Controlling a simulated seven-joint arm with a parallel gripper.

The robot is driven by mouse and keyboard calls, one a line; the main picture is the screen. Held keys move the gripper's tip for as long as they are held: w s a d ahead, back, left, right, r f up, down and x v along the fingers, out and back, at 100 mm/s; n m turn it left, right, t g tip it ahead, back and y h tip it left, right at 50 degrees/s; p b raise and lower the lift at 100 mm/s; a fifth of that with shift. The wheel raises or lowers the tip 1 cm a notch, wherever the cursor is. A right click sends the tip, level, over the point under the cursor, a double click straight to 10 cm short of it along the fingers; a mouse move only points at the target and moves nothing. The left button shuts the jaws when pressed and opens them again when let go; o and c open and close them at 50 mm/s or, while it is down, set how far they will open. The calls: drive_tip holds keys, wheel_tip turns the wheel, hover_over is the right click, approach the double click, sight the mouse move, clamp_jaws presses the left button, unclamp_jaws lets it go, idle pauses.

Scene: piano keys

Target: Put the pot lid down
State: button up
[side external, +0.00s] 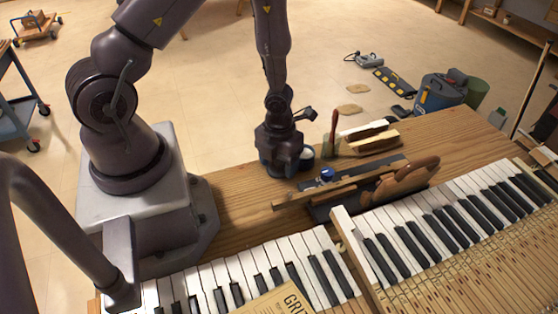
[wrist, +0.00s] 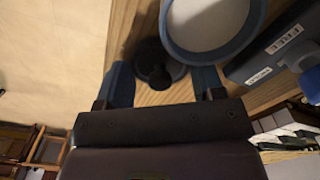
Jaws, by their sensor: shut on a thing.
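My gripper (side external: 280,165) is low over the wooden bench, left of a small pale pot (side external: 307,155). In the wrist view my gripper (wrist: 160,74) has its two blue fingers on either side of a dark round pot lid (wrist: 155,62) with a knob. It is shut on the lid. The pot shows in the wrist view with a blue rim and whitish contents, beside the right finger. The lid is hidden behind my gripper in the side view. I cannot tell whether the lid touches the bench.
Piano keys (side external: 440,225) run along the bench front. A plane-like tool with a brown handle (side external: 410,175) lies right of my gripper. A brush (side external: 333,125) stands upright near pale blocks (side external: 372,138). A labelled blue-grey box (wrist: 280,50) is right in the wrist view.

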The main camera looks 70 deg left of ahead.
drive_tip(key=o, duration=0.9)
drive_tip(key=shift+f, duration=0.1)
wheel_tip(320, 180, up, 19)
drive_tip(key=n+y, duration=0.2)
drive_tip(key=n, duration=0.5)
drive_tip(key=s+d+r+n+t+h, duration=0.1)
drive_tip(key=s+r+n, duration=0.3)
drive_tip(key=r+n, duration=0.4)
drive_tip(key=s+d+r+n+t+h, duration=0.1)
drive_tip(key=s+d+r+n+t, duration=0.3)
drive_tip(key=r+n, duration=0.4)
drive_tip(key=shift+s+d+n+t, duration=0.15)
drive_tip(key=shift+d+n+t, duration=0.15)
drive_tip(key=shift+n, duration=2.8)
